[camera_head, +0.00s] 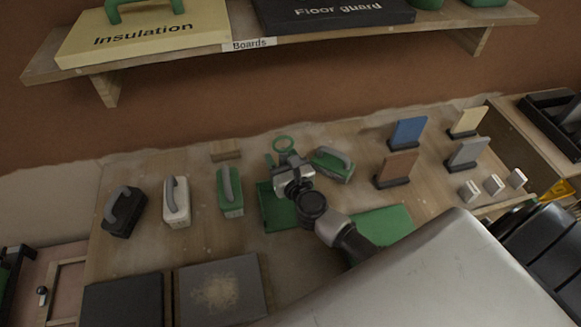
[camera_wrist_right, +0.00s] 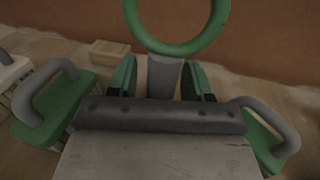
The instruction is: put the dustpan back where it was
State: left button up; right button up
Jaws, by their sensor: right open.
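The green dustpan (camera_head: 272,208) lies on the wooden bench, partly hidden under my right gripper. A green ring (camera_head: 283,143) shows just beyond the gripper, toward the wall. In the right wrist view the green ring (camera_wrist_right: 180,45) tops a grey handle (camera_wrist_right: 164,76). My right gripper (camera_head: 287,163) is open. Its fingers stand on either side of that grey handle in the right wrist view (camera_wrist_right: 160,82); I cannot tell whether they touch it. My left gripper is not in view.
Brushes with grey handles stand left of the gripper, including a green one (camera_head: 229,195), and another green one (camera_head: 333,164) close on its right. A flat green panel (camera_head: 383,224) lies right of my arm. Blue (camera_head: 408,132) and brown (camera_head: 397,167) blocks stand farther right. A shelf (camera_head: 300,40) hangs above.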

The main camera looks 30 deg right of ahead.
jog(key=s+b, duration=0.2)
jog(key=s, duration=1)
jog(key=shift+a, duration=0.35)
jog(key=shift+f, duration=0.1)
